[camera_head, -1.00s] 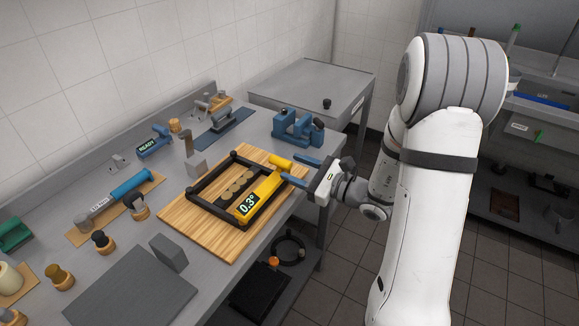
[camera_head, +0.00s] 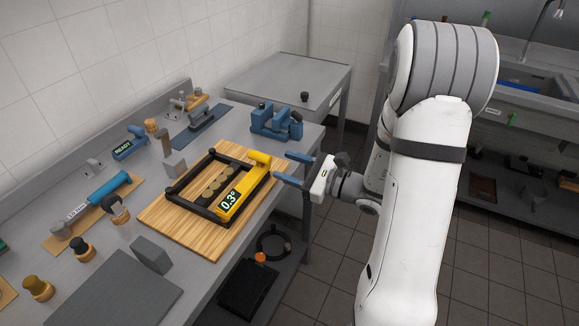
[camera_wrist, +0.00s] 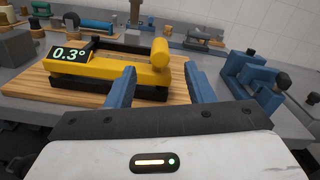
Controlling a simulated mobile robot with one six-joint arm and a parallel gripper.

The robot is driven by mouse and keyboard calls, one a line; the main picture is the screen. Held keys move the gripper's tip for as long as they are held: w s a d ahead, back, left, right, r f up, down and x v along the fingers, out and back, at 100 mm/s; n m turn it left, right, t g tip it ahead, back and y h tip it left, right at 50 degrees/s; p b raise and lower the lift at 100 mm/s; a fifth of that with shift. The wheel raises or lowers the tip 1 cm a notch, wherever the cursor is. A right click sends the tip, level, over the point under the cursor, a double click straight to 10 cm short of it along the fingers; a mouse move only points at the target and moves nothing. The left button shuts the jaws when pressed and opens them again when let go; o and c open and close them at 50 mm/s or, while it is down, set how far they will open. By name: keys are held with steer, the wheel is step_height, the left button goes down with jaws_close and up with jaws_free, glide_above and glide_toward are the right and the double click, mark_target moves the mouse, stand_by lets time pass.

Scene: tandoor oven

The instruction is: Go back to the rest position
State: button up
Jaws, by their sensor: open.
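My gripper (camera_head: 290,168) is open and empty, with two blue fingers. It is just off the right edge of the wooden board (camera_head: 160,221), to the right of the yellow level (camera_head: 236,197). The level reads 0.3° and lies along the right side of a black frame (camera_head: 187,206) on the board. In the wrist view the yellow level (camera_wrist: 112,68) is beyond the fingertips (camera_wrist: 160,80), with a gap visible between the fingers. No object is between the fingers.
A blue vise (camera_head: 276,124) stands near the bench's far right corner. Floor (camera_head: 335,250) is open right of the bench.

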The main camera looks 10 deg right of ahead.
steer(key=s+a+r+n+g+h, duration=0.1)
steer(key=s+a+n+g+h, duration=0.1)
steer(key=s+a+n+g, duration=0.35)
steer(key=s+a+r+n+g+h, duration=0.1)
steer(key=s+a+n+g, duration=0.1)
steer(key=s+n+g, duration=0.55)
steer(key=s+d+r+n+t+h, duration=0.2)
steer(key=s+d+n+t+h, duration=0.2)
steer(key=d+n+h, duration=0.6)
steer(key=s+h, duration=0.1)
steer(key=s, duration=0.1)
steer(key=shift+s+r, duration=0.35)
steer(key=shift+s, duration=0.05)
